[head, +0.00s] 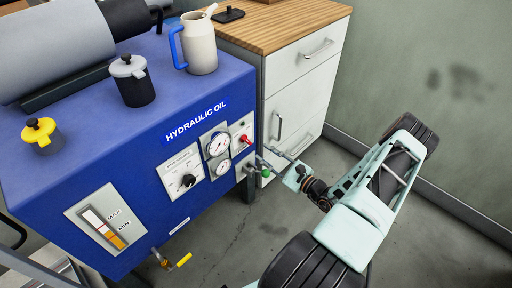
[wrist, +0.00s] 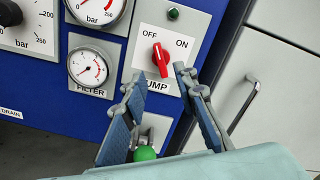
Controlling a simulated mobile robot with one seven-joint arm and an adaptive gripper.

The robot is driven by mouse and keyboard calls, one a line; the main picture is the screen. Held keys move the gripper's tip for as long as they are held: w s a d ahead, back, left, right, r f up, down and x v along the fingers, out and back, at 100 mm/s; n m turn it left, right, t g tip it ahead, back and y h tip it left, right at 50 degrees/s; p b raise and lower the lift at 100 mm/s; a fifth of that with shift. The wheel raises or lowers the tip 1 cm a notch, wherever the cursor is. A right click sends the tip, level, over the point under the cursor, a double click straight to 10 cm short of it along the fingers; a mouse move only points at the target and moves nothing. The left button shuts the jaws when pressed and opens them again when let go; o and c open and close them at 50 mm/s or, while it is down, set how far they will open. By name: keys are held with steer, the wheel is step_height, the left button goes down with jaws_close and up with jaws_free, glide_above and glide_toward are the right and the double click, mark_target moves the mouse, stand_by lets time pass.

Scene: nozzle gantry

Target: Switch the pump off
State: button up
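The pump switch is a red rotary knob (wrist: 161,60) on a white plate marked OFF at upper left, ON at upper right and PUMP below. It also shows on the blue hydraulic oil unit in the head view (head: 245,139). The knob stands near vertical, its top leaning slightly to the left, toward OFF. A dark green lamp (wrist: 173,14) sits above it. My gripper (wrist: 158,76) is open and empty, its fingertips apart on either side of and just below the knob in the wrist picture. I cannot tell whether they touch the plate. The gripper also shows in the head view (head: 266,158).
A green ball knob (wrist: 145,153) shows below the plate, between my fingers in the picture. Pressure gauges (wrist: 88,68) are left of the plate. A cabinet with handles (head: 300,90) stands right of the unit. A jug (head: 199,45) and pots stand on top.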

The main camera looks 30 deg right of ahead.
steer(key=shift+v, duration=1.7)
